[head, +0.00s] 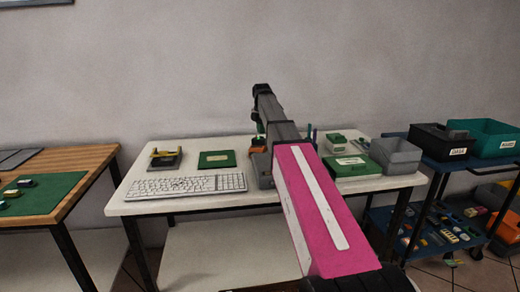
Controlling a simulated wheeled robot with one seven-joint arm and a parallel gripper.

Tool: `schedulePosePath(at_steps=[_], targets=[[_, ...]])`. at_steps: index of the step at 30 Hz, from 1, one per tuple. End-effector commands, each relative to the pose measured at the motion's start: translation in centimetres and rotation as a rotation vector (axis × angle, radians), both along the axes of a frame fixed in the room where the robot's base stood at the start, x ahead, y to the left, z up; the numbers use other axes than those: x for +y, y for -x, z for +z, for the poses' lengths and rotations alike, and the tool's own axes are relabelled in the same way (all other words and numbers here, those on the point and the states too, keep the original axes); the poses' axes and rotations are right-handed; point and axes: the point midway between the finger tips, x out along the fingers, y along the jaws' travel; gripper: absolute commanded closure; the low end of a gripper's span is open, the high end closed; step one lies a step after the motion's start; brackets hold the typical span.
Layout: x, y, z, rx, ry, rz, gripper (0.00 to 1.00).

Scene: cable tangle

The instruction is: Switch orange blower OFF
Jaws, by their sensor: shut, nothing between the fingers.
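My arm, with a pink link, reaches from the lower right over the white table (150,206) and ends in dark links near the back edge. My gripper's fingers cannot be made out; the arm hides that spot. A small orange item (258,142) sits on the table beside the arm's far end, partly covered by it. A larger orange shape (495,195) shows at the right edge by the cart. I cannot tell which of these, if either, is the orange blower. No switch is discernible on them.
A white keyboard (186,184), a green book-like item (216,159), a green box (351,166) and a grey bin (396,156) are on the white table. A wooden table (83,170) stands left. A blue cart (437,170) with bins stands right.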

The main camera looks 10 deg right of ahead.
Motion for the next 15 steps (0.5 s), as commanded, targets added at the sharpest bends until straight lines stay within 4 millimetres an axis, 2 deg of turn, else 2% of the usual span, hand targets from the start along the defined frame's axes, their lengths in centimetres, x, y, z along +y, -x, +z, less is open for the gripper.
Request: schedulePosePath(at_steps=[15], targets=[[-0.01,0.01,-0.68,0.000,0.000,0.000,1.00]])
